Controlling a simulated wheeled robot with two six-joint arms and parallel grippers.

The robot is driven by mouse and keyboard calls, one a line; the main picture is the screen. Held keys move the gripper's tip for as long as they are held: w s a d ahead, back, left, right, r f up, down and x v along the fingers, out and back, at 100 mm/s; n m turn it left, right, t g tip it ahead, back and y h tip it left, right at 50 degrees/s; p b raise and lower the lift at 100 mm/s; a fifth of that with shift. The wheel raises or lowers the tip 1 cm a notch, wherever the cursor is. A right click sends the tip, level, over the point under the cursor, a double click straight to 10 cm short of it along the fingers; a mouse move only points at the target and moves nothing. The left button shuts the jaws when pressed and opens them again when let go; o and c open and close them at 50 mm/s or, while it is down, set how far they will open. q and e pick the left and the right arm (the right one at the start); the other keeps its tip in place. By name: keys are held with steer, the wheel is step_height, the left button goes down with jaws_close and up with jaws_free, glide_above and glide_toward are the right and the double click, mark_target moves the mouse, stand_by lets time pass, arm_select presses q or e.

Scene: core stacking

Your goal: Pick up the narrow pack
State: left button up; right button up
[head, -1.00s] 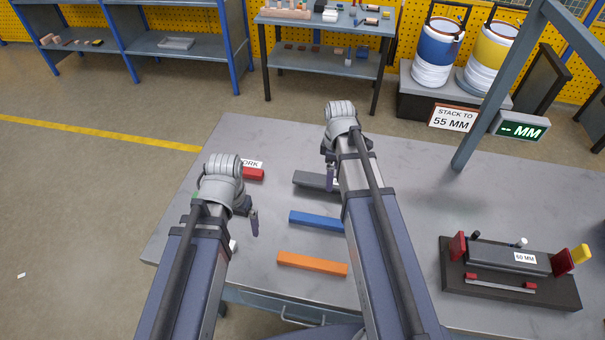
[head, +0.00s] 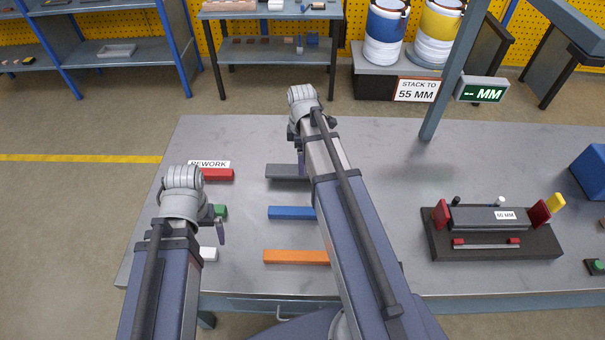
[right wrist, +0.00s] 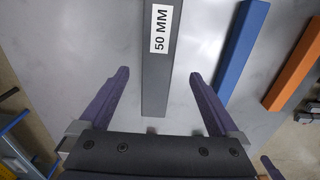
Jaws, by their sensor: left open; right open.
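No pack carries the word narrow, so I cannot tell from a label which is meant. A dark grey bar (head: 283,171) lies at the back of the table; in the right wrist view the grey bar (right wrist: 155,85) has a "50 MM" label. My open right gripper (right wrist: 158,75) has its fingers on either side of the bar's near part in that view, apart from it. A blue bar (head: 290,213) and an orange bar (head: 297,257) lie in front of it. My left gripper (head: 220,228) is open and empty, beside a mostly hidden green block (head: 220,210) and a white block (head: 208,254).
A red block (head: 218,174) lies by the "REWORK" label (head: 209,164). A dark fixture (head: 490,246) with a "60 MM" grey block stands at right.

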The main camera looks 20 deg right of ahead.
mark_target(283, 171)
arm_select(q)
steer(key=shift+f+b, duration=2.6)
steer(key=shift+f, duration=0.05)
arm_select(e)
steer(key=shift+d+f, duration=0.2)
steer(key=shift+f, duration=2.45)
arm_select(q)
steer(key=shift+r, duration=0.1)
arm_select(e)
steer(key=shift+r, duration=0.1)
jaws_close()
